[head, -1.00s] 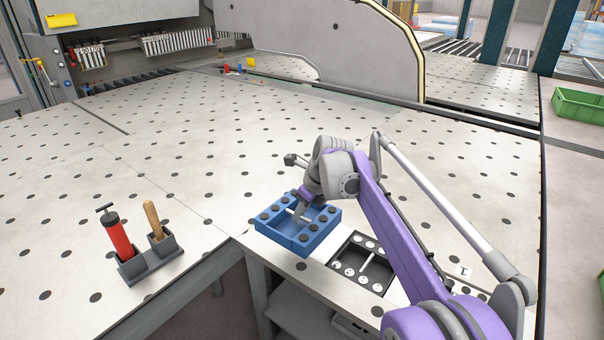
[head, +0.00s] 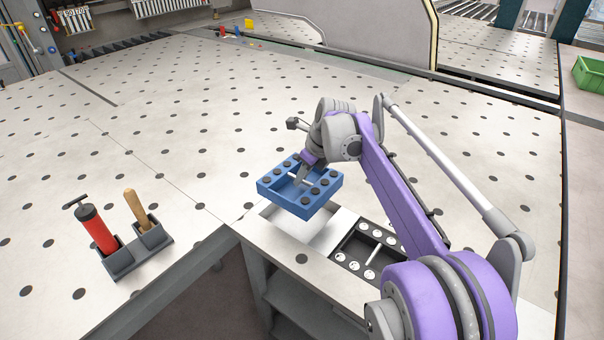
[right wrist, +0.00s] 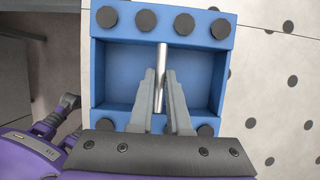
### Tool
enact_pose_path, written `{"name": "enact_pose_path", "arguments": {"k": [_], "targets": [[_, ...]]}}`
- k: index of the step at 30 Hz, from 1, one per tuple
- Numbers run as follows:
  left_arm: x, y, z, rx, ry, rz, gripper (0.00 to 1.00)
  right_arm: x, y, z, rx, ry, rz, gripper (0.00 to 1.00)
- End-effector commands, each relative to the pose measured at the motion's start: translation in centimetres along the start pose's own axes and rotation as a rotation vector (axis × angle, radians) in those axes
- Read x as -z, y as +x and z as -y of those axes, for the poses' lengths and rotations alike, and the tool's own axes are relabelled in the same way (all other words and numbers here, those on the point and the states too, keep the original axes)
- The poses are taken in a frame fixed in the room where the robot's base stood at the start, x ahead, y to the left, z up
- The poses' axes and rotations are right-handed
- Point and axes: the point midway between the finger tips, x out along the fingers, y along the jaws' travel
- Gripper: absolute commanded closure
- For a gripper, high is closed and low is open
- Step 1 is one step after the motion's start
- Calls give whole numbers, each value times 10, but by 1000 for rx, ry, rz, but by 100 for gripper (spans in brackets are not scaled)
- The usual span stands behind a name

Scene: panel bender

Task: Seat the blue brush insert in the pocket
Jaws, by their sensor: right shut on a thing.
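The blue brush insert (head: 289,203) is a blue open box with black round brushes along two sides and a metal bar across its middle. My right gripper (head: 299,180) is shut on that bar, as the right wrist view shows with the insert (right wrist: 112,75) below the fingers (right wrist: 161,75). The insert hangs roughly level above the table, apart from it. Below it is a pale rectangular pocket (head: 300,228) in the table's front section, partly hidden by the insert. My left gripper is not in view.
A black insert with white brushes (head: 345,255) sits just right of the pocket, partly behind my right arm. A grey holder (head: 152,252) with a red-bodied tool (head: 98,231) and a wooden-handled tool (head: 135,208) stands at left. The perforated table (head: 200,120) beyond is mostly clear.

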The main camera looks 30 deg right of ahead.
Motion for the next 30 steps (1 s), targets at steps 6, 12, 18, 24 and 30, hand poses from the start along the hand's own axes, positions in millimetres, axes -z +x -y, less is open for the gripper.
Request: {"name": "enact_pose_path", "arguments": {"k": [6,12,18,24,30], "targets": [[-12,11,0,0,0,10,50,8,18,0,0,0,0,100],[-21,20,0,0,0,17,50,14,33,0,0,0,0,100],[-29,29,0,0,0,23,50,20,48,0,0,0,0,100],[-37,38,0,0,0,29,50,25,62,0,0,0,0,100],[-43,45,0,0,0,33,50,31,76,0,0,0,0,100]]}}
